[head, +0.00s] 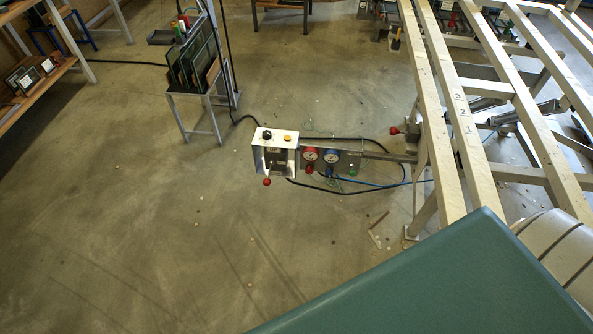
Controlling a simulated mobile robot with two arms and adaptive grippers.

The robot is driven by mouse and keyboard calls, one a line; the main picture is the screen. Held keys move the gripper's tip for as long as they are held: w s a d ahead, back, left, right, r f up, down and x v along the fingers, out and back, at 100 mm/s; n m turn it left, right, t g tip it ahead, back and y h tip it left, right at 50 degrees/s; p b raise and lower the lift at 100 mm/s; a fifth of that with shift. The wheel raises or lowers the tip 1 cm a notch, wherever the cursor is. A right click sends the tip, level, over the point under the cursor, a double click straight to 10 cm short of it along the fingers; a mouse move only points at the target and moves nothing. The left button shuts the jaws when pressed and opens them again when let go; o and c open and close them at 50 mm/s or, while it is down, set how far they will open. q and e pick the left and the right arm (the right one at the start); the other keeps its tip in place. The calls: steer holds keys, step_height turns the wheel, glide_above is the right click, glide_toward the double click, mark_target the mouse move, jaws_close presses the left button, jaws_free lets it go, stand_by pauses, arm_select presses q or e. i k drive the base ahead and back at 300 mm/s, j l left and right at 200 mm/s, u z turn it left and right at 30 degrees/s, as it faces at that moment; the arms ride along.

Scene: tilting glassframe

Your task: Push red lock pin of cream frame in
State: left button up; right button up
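The cream frame (437,95) runs along the right side of the head view, with long cream beams and the numbers 3, 2, 1 marked on one of them. A red ball-shaped knob (394,130) sits at the left side of the frame, beside its near leg, on a short rod pointing left. It looks like the red lock pin; how far in it sits I cannot tell. Neither of my grippers shows in this view.
A white control box (275,153) with a black and an orange button and a red-knobbed lever (267,181) stands left of the frame. Red and blue gauges (321,156) adjoin it. Cables lie nearby. A glass rack (196,85) stands farther back. Floor at left is open.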

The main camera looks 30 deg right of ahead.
mark_target(394, 131)
steer(key=z, duration=2.3)
